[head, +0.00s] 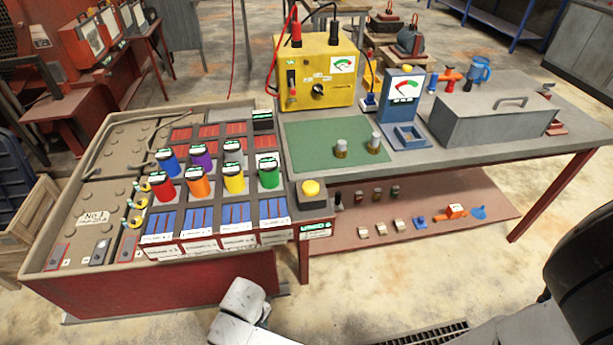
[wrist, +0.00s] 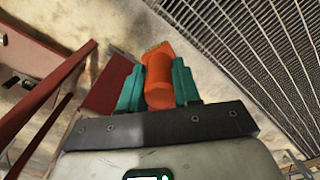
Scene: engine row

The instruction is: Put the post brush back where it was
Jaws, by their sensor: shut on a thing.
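In the wrist view my gripper (wrist: 158,80) has its two teal fingers shut on an orange cylindrical thing (wrist: 160,92), which looks like the post brush. The brush is held off the floor, near a dark red flat part. My gripper and the brush are out of the head view; only a white part of my arm shows at the bottom there. In the head view a green mat (head: 315,165) lies on the grey workbench (head: 470,163), with two small grey-and-brass cylinders (head: 341,149) standing on it.
A tray with several coloured cans (head: 164,188) stands left of the bench. A yellow charger (head: 318,75), a blue gauge stand (head: 402,98) and a grey toolbox (head: 494,117) stand on the bench. The lower red shelf (head: 490,195) holds small items. A floor grate (wrist: 260,60) is close in the wrist view.

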